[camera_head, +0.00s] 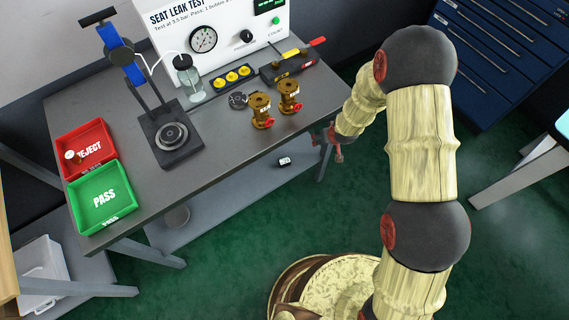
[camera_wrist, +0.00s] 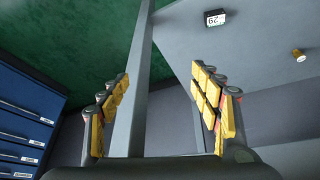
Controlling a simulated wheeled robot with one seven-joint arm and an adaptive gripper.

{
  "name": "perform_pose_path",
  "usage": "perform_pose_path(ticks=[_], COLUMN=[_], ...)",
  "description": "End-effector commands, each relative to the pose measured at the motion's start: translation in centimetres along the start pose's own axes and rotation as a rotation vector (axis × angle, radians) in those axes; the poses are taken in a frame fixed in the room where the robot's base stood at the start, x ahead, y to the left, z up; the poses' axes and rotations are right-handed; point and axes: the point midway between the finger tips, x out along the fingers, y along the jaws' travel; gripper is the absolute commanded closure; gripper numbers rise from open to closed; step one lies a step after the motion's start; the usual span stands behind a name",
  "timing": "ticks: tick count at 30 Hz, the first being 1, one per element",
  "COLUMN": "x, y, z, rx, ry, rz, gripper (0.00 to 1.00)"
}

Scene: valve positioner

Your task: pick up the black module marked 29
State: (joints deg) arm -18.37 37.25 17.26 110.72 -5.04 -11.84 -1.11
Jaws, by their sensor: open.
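The black module marked 29 (camera_wrist: 214,18) lies on the grey lower shelf (camera_wrist: 240,50) near the top of the wrist view, its white label reading upside down. In the head view a small black module with a white label (camera_head: 284,160) lies on that shelf below the workbench front edge; its number is too small to read there. My gripper (camera_wrist: 160,100) is open and empty, its yellow-padded fingers wide apart. The module is beyond the fingertips, apart from them. In the head view my gripper (camera_head: 331,142) is by the bench's front right corner, right of the module, partly hidden by my arm.
A grey bench leg (camera_wrist: 134,90) passes between the fingers in the wrist view. A small brass cylinder (camera_wrist: 298,55) is on the shelf. The workbench top (camera_head: 215,145) overhangs the shelf and holds brass valves (camera_head: 262,110). Blue drawers (camera_wrist: 25,125) stand at the left.

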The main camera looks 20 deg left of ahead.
Motion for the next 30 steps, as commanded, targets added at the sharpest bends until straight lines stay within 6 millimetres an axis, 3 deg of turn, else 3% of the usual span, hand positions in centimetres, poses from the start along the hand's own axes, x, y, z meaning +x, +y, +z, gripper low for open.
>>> perform_pose_path(ticks=[1,9,15,18,24,30], x=[2.7,14.0,19.7,21.2,22.1,22.9], y=[-0.9,-6.1,-10.2,-11.9,-13.7,-14.3], z=[0.4,2.1,6.2,8.4,11.6,11.7], rx=[-0.016,-0.087,-0.123,-0.133,-0.138,-0.14], ry=[0.034,0.291,0.49,0.575,0.687,0.719], rz=[-0.01,-0.068,-0.126,-0.153,-0.187,-0.196], gripper=[0.36,0.36,0.36,0.36,0.36,0.36])
